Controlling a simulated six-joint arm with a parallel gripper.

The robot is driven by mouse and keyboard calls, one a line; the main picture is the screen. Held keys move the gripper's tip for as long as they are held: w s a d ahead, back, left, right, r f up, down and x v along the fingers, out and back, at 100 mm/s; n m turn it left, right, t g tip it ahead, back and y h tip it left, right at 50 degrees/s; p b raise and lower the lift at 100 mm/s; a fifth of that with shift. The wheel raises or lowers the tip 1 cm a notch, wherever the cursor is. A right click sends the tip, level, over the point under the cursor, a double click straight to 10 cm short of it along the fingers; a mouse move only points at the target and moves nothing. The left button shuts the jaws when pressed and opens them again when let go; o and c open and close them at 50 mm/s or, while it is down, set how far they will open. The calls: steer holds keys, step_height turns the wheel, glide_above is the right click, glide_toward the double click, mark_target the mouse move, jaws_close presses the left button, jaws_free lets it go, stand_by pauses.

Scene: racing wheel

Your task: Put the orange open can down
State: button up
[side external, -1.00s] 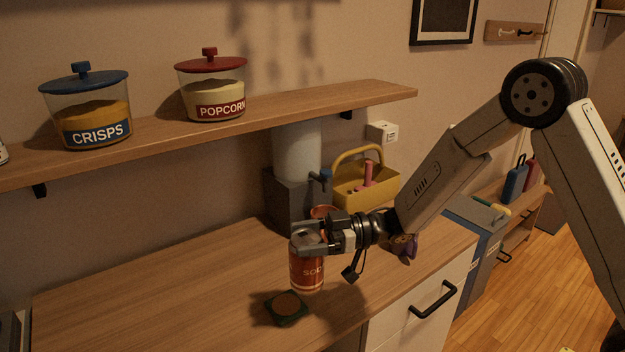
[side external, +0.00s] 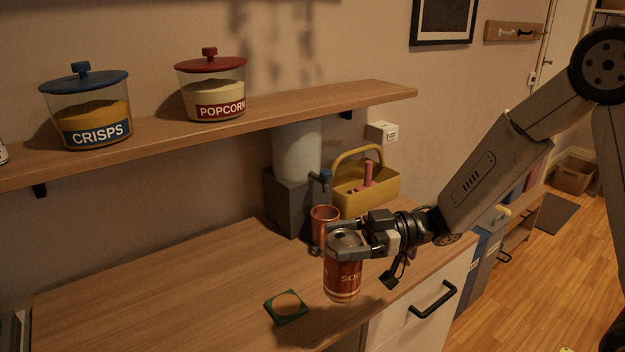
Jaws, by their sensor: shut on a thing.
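An orange-red open can (side external: 342,279) with a SODA label is upright in the side view. My gripper (side external: 345,245) is shut around its upper part, coming from the right. The can is near the front edge of the wooden counter, to the right of a green-edged coaster (side external: 287,307). I cannot tell for certain whether the can's base touches the counter. The coaster is bare, with a round tan middle.
An orange cup (side external: 322,222) stands close behind the can. A grey water dispenser (side external: 291,200) and a yellow caddy (side external: 366,190) are at the back. A shelf (side external: 270,116) holds two jars above. The counter's left (side external: 150,290) is clear.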

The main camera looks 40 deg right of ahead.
stand_by(0.4)
steer(key=shift+w+a, duration=0.3)
steer(key=shift+w, duration=0.25)
steer(key=w+a+f+m+t+h, duration=0.1)
steer(key=w+a+m+t+h, duration=0.2)
steer(key=w+a, duration=0.9)
steer(key=shift+w+a+f+m+t+h, duration=0.15)
steer(key=shift+a+m+t+h, duration=0.3)
steer(key=shift+t, duration=0.65)
steer(key=shift+w, duration=0.1)
steer(key=w+a+f, duration=0.4)
steer(key=w+f, duration=0.4)
steer(key=w, duration=0.3)
steer(key=shift+a, duration=0.3)
steer(key=shift+w+a+f, duration=0.25)
steer(key=shift+w+f, duration=0.4)
steer(key=shift+f, duration=0.1)
